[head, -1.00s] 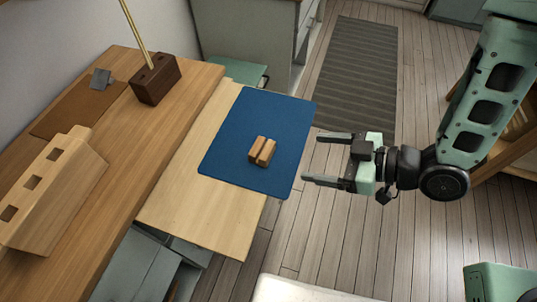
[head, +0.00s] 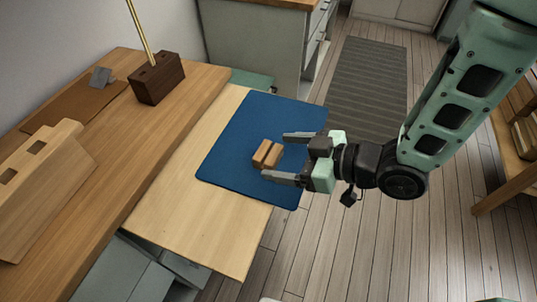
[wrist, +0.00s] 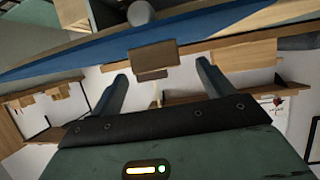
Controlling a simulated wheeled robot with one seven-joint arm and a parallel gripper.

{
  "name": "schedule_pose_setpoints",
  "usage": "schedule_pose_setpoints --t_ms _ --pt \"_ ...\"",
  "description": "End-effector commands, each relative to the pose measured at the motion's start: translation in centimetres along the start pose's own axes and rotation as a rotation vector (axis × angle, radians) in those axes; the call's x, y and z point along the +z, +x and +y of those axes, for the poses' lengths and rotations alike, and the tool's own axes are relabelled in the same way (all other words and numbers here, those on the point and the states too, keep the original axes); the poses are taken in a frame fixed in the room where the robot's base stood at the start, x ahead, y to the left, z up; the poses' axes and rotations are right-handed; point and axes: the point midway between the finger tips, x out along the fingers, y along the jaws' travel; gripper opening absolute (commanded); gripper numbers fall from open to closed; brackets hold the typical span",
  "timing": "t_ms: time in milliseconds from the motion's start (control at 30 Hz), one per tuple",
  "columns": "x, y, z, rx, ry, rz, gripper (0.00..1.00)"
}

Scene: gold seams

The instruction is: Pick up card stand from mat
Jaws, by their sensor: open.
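The card stand (head: 267,153) is a small wooden block with a dark slot along its top. It sits on the blue mat (head: 230,150), near the mat's right side. My gripper (head: 275,156) is open, with one finger on the far side and one on the near side of the stand's right end. Whether the fingertips reach past the stand's edge is hard to tell. In the wrist view the stand (wrist: 153,60) shows ahead, between the two open fingers (wrist: 162,85), with nothing held.
The mat lies on a light wooden surface (head: 190,220). A raised wooden desk (head: 110,175) to the left holds a dark block (head: 160,85) with a thin rod, a small grey stand (head: 101,77) and a slotted wooden piece (head: 35,185). Open floor lies to the right.

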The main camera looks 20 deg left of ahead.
Motion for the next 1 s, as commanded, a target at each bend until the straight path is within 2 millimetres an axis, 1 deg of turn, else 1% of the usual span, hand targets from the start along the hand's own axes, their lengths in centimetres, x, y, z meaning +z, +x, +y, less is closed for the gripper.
schedule_pose_setpoints --t_ms 333,433,633,667,700,767,800,833,1000 --pt "-0.1 4.5 0.3 -0.001 -0.001 -0.001 0.8" --pt "-0.1 5.0 0.3 0.0 0.0 -0.001 0.8" --pt "-0.1 5.1 0.4 0.001 0.0 0.0 0.8" --pt "-0.1 5.1 0.4 0.001 0.0 0.0 0.77" --pt "-0.1 5.1 0.4 0.001 0.0 0.0 0.66" --pt "-0.1 5.1 0.4 0.0 0.0 0.0 0.49" --pt "-0.1 5.1 0.4 0.0 0.0 0.0 0.38" --pt "-0.1 5.1 0.4 0.0 0.0 0.0 0.32" --pt "-0.1 5.1 0.4 0.0 0.0 0.0 0.32"
